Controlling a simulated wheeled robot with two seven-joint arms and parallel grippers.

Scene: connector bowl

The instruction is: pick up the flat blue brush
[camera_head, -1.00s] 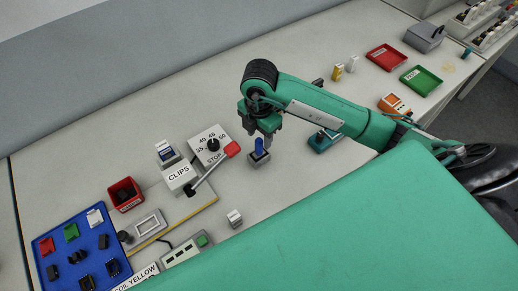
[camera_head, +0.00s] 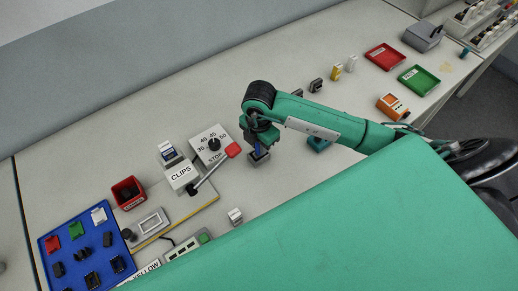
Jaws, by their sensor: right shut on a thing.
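The blue brush (camera_head: 257,149) stands upright in a small grey holder (camera_head: 259,158) on the bench, just right of the dial box. Its upper part is largely hidden by my right gripper (camera_head: 258,145). The right gripper points down from above and is shut on the brush. I cannot tell whether the brush has lifted at all from the holder. My left gripper is not in view.
A dial box (camera_head: 209,146) and a red-ended lever (camera_head: 233,150) stand close left of the gripper. A CLIPS box (camera_head: 181,175), a red bin (camera_head: 127,192) and a blue tray (camera_head: 75,223) lie farther left. Red (camera_head: 384,57) and green trays (camera_head: 420,79) lie right.

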